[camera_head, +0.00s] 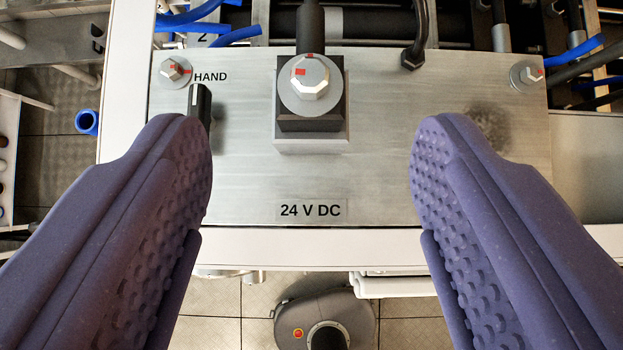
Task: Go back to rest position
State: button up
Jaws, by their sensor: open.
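My gripper (311,165) is open and empty, with its two purple padded fingers wide apart at the left and right of the view. Between and beyond the fingertips is a metal panel (370,185) marked "24 V DC". A black block with a bolted round terminal (310,85) stands at the panel's upper middle. A black lever or knob (199,101) under the label "HAND" shows just past the left fingertip, which partly hides it. I cannot tell whether the fingertip touches it.
Blue and black hoses (372,22) run behind the panel. A grey round device (325,318) is on the tiled floor below. A blue cup-like part (87,122) is at the left.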

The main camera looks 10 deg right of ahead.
jog(key=s+a+n+t+y+b, duration=0.1)
jog(key=s+a+t+b, duration=0.2)
jog(key=s+b, duration=0.8)
jog(key=s+a+r+n+t+y+b, duration=0.1)
jog(key=s+a+t+b, duration=0.3)
jog(key=b, duration=2.3)
jog(key=s+a+n, duration=0.1)
jog(key=s+a, duration=0.3)
jog(key=s, duration=0.4)
